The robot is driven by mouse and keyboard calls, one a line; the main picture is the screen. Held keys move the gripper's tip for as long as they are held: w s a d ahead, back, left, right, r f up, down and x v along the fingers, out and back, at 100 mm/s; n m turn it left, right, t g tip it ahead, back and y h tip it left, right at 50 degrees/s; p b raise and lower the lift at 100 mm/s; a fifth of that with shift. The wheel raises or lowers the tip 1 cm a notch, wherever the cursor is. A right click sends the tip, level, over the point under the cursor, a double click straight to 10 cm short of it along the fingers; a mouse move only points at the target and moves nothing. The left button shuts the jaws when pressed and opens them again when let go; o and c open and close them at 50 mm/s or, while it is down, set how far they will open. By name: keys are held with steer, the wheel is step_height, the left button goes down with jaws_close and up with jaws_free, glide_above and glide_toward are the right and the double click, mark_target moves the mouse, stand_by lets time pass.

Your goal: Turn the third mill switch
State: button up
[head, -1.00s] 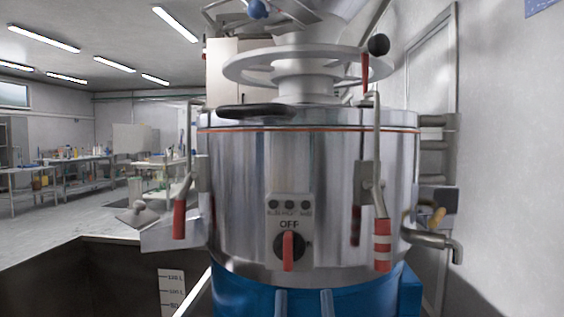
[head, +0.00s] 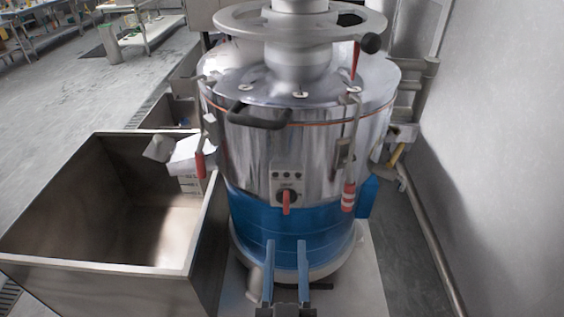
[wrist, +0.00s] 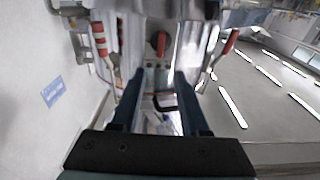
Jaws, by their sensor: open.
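The mill is a shiny steel drum (head: 245,150) on a blue base (head: 320,222). Its front has a pale panel (head: 276,178) with small round dark buttons and a black dial with a red switch handle (head: 286,202). The handle points straight down, under a label. My gripper (head: 286,243) is open and empty, its blue fingers apart and appearing just below the switch in the head view. In the wrist view, which is upside down, the red handle (wrist: 161,43) shows beyond the gap between my fingertips (wrist: 156,76). I see no contact.
Red-handled clamps hang left (head: 200,165) and right (head: 348,195) of the panel. A large open steel bin (head: 100,263) stands at the left. A pipe (head: 425,220) runs along the right wall (head: 500,150). A black handle (head: 258,118) sticks out above the panel.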

mark_target(286, 200)
steer(key=shift+g, duration=0.5)
steer(key=w+p, duration=0.2)
steer(key=w, duration=0.1)
steer(key=w+r+p, duration=0.1)
steer(key=w+p, duration=0.4)
steer(key=w, duration=0.2)
steer(key=shift+a+r+p, duration=0.1)
steer(key=shift+r+p, duration=0.05)
steer(key=shift+p, duration=0.25)
jaws_close()
